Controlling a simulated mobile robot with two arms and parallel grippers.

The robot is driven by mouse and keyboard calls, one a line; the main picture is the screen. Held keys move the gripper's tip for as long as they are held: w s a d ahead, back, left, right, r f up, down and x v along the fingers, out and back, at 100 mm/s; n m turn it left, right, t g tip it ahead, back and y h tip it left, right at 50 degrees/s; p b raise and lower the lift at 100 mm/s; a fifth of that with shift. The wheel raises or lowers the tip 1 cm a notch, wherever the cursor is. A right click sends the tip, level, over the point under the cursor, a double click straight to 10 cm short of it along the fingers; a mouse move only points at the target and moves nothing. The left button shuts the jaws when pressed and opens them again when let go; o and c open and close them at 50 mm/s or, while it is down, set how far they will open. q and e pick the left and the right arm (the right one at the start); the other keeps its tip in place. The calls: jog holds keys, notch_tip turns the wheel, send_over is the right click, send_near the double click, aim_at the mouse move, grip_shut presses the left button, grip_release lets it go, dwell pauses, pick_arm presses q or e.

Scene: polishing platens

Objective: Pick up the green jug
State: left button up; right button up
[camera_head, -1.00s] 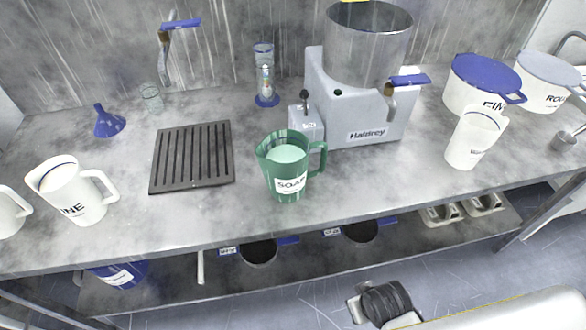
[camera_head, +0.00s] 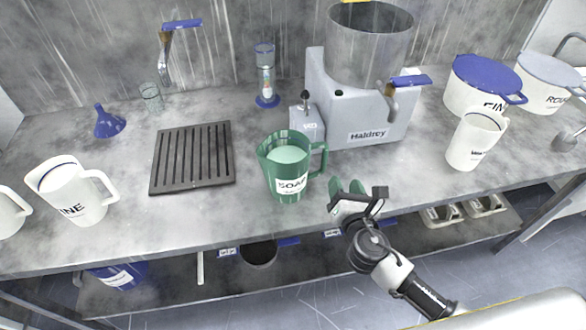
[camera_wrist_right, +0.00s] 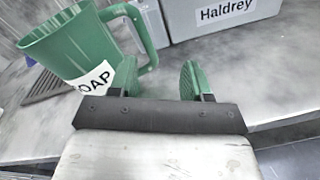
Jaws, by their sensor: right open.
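The green jug (camera_head: 270,172), labelled SOAP and holding pale contents, stands upright on the grey bench near its front edge. Its handle is on its right side. My right gripper (camera_head: 347,187) is open and empty, just right of the jug and apart from it, near the bench's front edge. In the right wrist view the jug (camera_wrist_right: 72,45) is at upper left, its handle ahead of the left green fingertip. The open right gripper (camera_wrist_right: 158,80) shows its two green pads with nothing between them. My left gripper is not in view.
The Haldrey machine (camera_head: 365,118) stands close behind the jug. A black slotted grate (camera_head: 192,157) lies to its left. A white jug (camera_head: 473,142) stands at right, another (camera_head: 72,195) at left. Below is a shelf (camera_head: 185,290) with holders.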

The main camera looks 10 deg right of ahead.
aim_at(326, 158)
jog(key=n+y, duration=0.1)
jog(key=n, duration=0.1)
jog(key=w+n, duration=0.1)
jog(key=n, duration=0.1)
jog(key=w+a+n+y, duration=0.1)
jog(key=shift+a+f+n+y, duration=0.1)
jog(key=shift+f+n+y, duration=0.05)
jog(key=shift+n+y, duration=0.2)
jog(key=shift+n, duration=0.35)
jog(key=w, duration=0.2)
jog(key=w+a, duration=0.1)
jog(key=w, duration=0.1)
jog(key=shift+w+p, duration=0.3)
jog(key=shift+w, duration=0.05)
jog(key=w, duration=0.5)
jog(key=shift+w+a+f, duration=0.1)
jog(key=shift+w+a, duration=0.05)
jog(key=shift+w, duration=0.25)
jog(key=shift+s, duration=0.1)
jog(key=shift+c, duration=0.9)
grip_shut()
